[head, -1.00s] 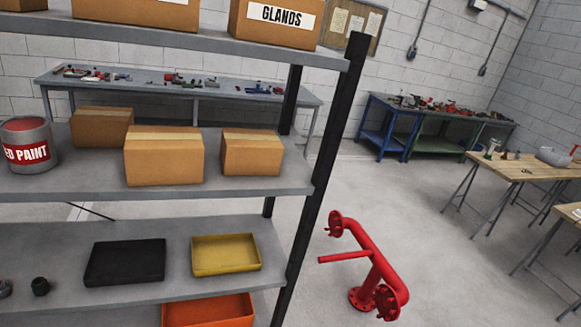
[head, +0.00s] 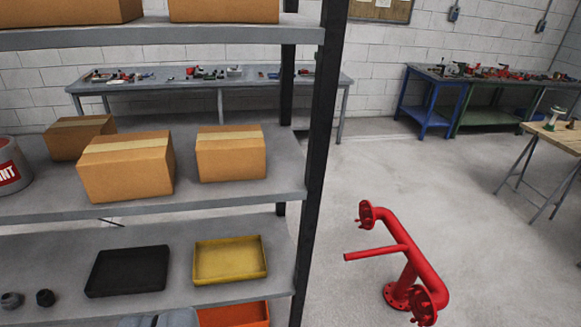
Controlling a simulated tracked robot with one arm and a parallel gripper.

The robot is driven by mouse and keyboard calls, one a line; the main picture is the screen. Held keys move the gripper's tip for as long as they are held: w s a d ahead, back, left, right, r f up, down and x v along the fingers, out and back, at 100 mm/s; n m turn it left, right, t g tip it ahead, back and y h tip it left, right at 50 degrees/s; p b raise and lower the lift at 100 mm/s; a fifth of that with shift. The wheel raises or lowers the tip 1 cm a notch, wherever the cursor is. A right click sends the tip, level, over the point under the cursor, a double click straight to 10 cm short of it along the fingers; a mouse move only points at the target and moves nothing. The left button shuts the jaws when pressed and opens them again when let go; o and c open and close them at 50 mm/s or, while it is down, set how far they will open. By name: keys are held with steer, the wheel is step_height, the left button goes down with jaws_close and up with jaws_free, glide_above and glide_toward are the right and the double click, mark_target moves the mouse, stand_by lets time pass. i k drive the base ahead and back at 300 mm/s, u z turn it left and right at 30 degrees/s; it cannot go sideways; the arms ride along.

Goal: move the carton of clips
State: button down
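No carton in view shows a clips label, so I cannot tell which one is the carton of clips. Three plain brown cartons stand on the middle shelf: a rear left one (head: 80,137), a larger front one (head: 126,170) and a right one (head: 231,155). Two more cartons on the top shelf, a left one (head: 70,10) and a right one (head: 223,10), are cut off by the picture's top edge. My gripper is not in view.
A black post (head: 322,140) bounds the shelving's right side. A paint can (head: 10,168) stands at the left. Black (head: 128,270) and yellow (head: 230,262) trays lie on the shelf below. A red pipe stand (head: 405,260) rises from the floor at right; open floor surrounds it.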

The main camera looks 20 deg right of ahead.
mark_target(231, 153)
steer(key=z, duration=0.15)
steer(key=i, duration=1)
steer(key=u, duration=0.05)
